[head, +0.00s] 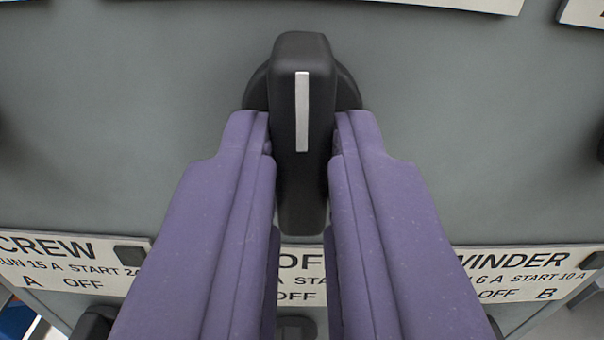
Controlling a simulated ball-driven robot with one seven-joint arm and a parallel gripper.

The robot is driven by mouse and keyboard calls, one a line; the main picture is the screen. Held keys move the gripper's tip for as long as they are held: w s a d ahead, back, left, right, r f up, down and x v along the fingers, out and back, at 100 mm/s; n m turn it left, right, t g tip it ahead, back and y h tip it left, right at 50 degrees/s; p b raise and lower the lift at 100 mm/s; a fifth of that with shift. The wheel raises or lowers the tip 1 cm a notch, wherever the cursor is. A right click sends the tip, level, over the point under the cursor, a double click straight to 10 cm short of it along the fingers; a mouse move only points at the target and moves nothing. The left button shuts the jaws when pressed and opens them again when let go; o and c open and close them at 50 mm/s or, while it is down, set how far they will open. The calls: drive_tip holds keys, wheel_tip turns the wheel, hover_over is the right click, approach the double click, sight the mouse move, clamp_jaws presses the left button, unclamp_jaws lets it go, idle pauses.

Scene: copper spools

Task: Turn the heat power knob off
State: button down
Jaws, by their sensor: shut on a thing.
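A black rotary knob (302,170) with a white pointer line stands out from a grey panel (170,110) in the middle of the head view. Its raised grip bar runs up and down in the picture, and the white line is upright on its upper half. My gripper (302,135) comes from below, its two purple fingers shut on the sides of the black knob. Behind the fingers a label plate is partly hidden, so the name belonging to this knob cannot be read.
White label plates lie below, one reading "CREW" (60,250) at left and one reading "WINDER" (525,262) at right. More dark knobs or switches show at the bottom and at both side edges. Plate edges show along the top. The panel around the knob is bare.

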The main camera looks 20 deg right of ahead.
idle(0.4)
drive_tip(key=c, duration=1.1)
unclamp_jaws()
drive_tip(key=v, duration=0.7)
drive_tip(key=shift+s+a+p, duration=0.15)
drive_tip(key=shift+s+p, duration=0.15)
drive_tip(key=shift+s, duration=0.05)
